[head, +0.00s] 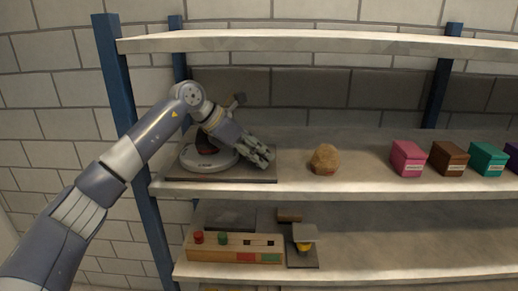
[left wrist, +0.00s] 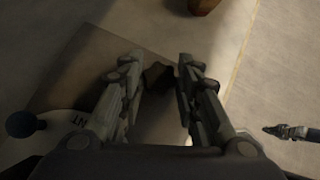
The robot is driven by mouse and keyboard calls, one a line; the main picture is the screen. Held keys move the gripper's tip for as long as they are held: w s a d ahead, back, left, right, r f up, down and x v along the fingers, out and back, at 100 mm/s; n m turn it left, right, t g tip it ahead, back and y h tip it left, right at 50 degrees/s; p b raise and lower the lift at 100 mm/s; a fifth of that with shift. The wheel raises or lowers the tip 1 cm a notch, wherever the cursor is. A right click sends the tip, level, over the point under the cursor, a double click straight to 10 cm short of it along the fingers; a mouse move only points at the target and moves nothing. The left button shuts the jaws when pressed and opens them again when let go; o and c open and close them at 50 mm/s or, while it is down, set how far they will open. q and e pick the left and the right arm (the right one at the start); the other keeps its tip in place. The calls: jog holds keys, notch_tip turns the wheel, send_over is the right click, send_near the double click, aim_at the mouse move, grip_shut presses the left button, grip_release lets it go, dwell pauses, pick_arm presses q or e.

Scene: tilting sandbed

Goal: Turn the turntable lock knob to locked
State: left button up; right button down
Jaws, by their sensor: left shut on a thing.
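The turntable is a white disc (head: 195,164) with a dark red thing on it. It stands on a grey board (head: 262,179) at the left end of the middle shelf. My left gripper (head: 264,160) reaches over the right part of this board and hides what is under it in the head view. In the left wrist view, a small dark knob (left wrist: 158,78) sits between the two fingers of my left gripper (left wrist: 158,66), and they are shut on it. The knob's lock marking is not readable. The disc's edge (left wrist: 60,122) shows at left.
A brown lump (head: 325,159) lies right of the board on the middle shelf (head: 350,182). Several coloured boxes, among them a pink box (head: 407,159), stand farther right. An upper shelf (head: 300,42) is above my arm. A wooden button box (head: 235,249) is on the shelf below.

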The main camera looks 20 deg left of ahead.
pick_arm(q)
jog(key=shift+w+a+r+m+g+p, duration=0.15)
jog(key=shift+m+g+p, duration=0.15)
jog(key=shift+m, duration=0.3)
pick_arm(e)
jog(key=shift+r, duration=0.45)
pick_arm(q)
jog(key=o, duration=1)
jog(key=shift+o, duration=0.2)
pick_arm(e)
jog(key=shift+d, duration=0.1)
pick_arm(q)
jog(key=v, duration=0.7)
jog(key=shift+s+a, duration=0.2)
